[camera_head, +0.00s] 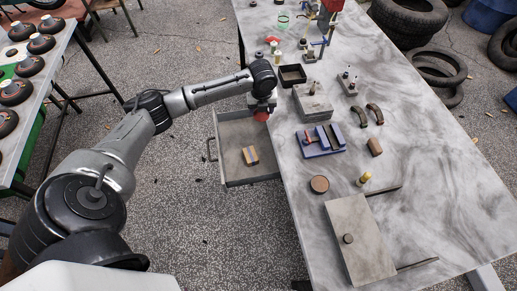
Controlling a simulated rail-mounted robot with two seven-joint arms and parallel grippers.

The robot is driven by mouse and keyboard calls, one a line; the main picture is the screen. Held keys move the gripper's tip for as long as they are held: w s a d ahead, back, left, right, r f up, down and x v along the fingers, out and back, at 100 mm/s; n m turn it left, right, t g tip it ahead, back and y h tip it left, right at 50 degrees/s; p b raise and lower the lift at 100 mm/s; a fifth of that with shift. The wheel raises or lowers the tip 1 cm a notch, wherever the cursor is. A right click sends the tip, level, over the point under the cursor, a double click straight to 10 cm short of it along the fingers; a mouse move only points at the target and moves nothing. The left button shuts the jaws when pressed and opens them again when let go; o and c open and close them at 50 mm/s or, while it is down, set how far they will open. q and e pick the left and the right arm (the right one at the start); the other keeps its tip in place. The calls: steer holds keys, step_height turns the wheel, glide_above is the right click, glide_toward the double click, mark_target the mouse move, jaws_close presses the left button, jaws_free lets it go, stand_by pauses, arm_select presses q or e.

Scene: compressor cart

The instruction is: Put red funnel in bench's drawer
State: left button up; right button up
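The bench (415,190) is a long marbled table running up the right side of the head view. Its drawer (233,172) is pulled out on the bench's left side. A small striped block (250,155) lies inside it. My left gripper (261,108) points down over the drawer's far right corner, close to the bench edge. A red thing, apparently the red funnel (261,117), shows just below the gripper. The fingers are small and partly hidden, so I cannot tell whether they grip it. My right gripper is not in view.
On the bench are a dark open tray (292,75), a grey block (313,102), a blue holder (320,140), a round wooden disc (319,184) and a grey plate (358,240) near the front. Tyres (408,20) lie on the floor beyond. The drawer's floor is mostly clear.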

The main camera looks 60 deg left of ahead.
arm_select(q)
steer(key=s+a+f+m+b, duration=0.2)
steer(key=s+a+f+m, duration=0.1)
steer(key=a+f+m, duration=0.3)
steer(key=b, duration=0.2)
glide_above(245, 127)
steer(key=shift+n, duration=0.4)
steer(key=f, duration=0.4)
steer(key=shift+s+d, duration=0.2)
steer(key=shift+d, duration=0.1)
step_height(245, 127, down, 4)
steer(key=shift+f+b, duration=0.1)
steer(key=shift+b, duration=0.45)
steer(key=shift+f, duration=0.25)
steer(key=shift+a, duration=0.1)
steer(key=o, duration=0.9)
